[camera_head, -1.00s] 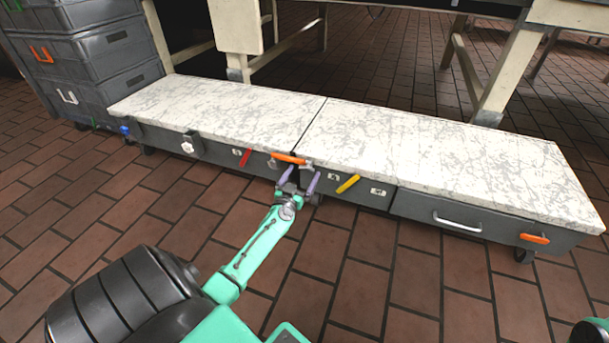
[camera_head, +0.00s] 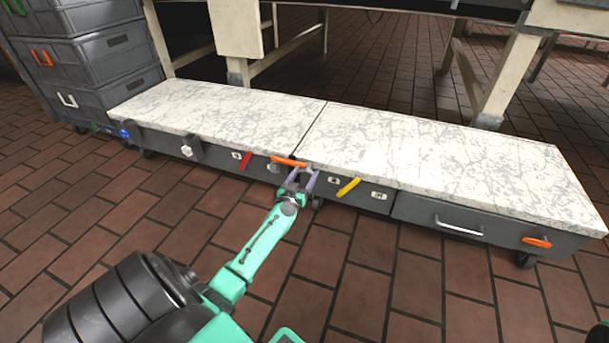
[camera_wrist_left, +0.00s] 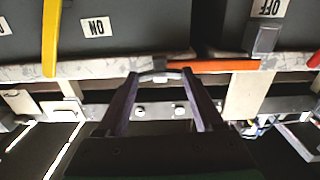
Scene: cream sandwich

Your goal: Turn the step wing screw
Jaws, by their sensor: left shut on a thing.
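My left gripper (camera_head: 304,172) is at the front edge of the low marble-topped step (camera_head: 220,108), by the seam between its two slabs. Its purple fingers are shut on a small silver-grey part, apparently the wing screw (camera_head: 309,167), just right of an orange lever (camera_head: 288,162). In the left wrist view, a thin grey curved bar spans the gap between the fingertips (camera_wrist_left: 160,73), and the orange lever (camera_wrist_left: 225,65) lies right beside it. The fingers partly hide the screw, so its turn angle is unclear. My right gripper is out of view.
A red lever (camera_head: 245,161) and a yellow lever (camera_head: 348,187) flank the screw along the step's front. A white star knob (camera_head: 187,151) is farther left. A drawer with a white handle (camera_head: 458,226) is at right. Grey crates (camera_head: 85,60) stand at far left. Brick floor in front is clear.

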